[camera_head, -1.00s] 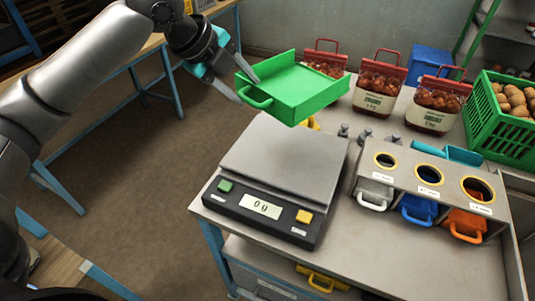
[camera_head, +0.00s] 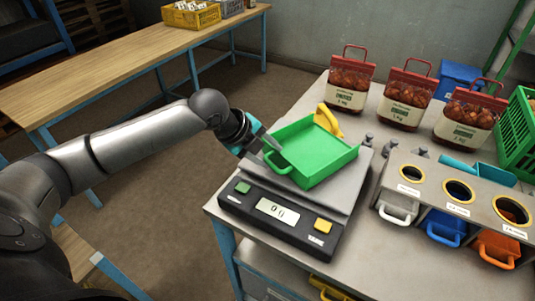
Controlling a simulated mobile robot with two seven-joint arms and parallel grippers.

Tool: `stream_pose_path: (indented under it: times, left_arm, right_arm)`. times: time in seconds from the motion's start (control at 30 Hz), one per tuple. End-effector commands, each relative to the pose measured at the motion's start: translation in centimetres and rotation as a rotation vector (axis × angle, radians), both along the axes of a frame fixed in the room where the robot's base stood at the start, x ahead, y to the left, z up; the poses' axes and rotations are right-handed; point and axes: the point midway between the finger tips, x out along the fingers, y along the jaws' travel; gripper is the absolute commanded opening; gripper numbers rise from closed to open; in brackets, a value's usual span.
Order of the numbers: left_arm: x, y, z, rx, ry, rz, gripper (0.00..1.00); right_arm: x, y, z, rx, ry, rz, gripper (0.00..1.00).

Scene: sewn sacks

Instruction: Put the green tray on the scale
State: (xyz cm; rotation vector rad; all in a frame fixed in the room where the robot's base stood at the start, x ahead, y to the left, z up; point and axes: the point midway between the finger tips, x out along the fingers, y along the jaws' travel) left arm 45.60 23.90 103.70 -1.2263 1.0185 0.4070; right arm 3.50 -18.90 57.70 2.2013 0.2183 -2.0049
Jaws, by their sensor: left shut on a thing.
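The green tray (camera_head: 318,150) is a shallow open box with a loop handle on its left side. It is over the scale (camera_head: 290,226), which has a grey plate and a dark front panel with a display. The tray looks level and low over the plate; I cannot tell whether it touches. My left gripper (camera_head: 270,153), coming in from the left, is shut on the tray's left side near the handle. The tray hides much of the plate. The display seems to read 0 g. My right gripper is not in view.
A yellow object (camera_head: 330,118) stands behind the tray, with small grey weights (camera_head: 367,140) to its right. Several red-topped sacks (camera_head: 403,95) stand at the back. A rack with coloured handled bins (camera_head: 447,226) is to the right. A wooden bench (camera_head: 110,78) is at left.

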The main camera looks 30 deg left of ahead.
Motion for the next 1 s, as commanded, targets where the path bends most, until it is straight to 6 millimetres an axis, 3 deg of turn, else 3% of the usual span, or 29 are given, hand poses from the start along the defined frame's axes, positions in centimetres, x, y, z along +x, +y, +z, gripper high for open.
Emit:
stream_pose_path:
  times: [0.2,0.23,0.47,0.77,1.0]
  left_arm:
    - [0.1,0.0,-0.1,-0.001,-0.003,-0.001,0.0]
    - [0.0,0.0,-0.2,0.0,-0.001,-0.001,0.54]
    - [0.0,0.0,-0.2,0.0,-0.001,-0.001,0.8]
    - [0.0,0.1,0.0,0.0,-0.002,0.0,0.81]
    - [-1.5,0.9,2.3,0.005,-0.003,-0.001,0.81]
  right_arm:
    - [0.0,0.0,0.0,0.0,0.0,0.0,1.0]
    - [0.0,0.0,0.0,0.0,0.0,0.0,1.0]
    - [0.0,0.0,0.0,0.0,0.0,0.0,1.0]
    - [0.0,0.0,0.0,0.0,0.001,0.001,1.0]
    - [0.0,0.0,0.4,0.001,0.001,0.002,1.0]
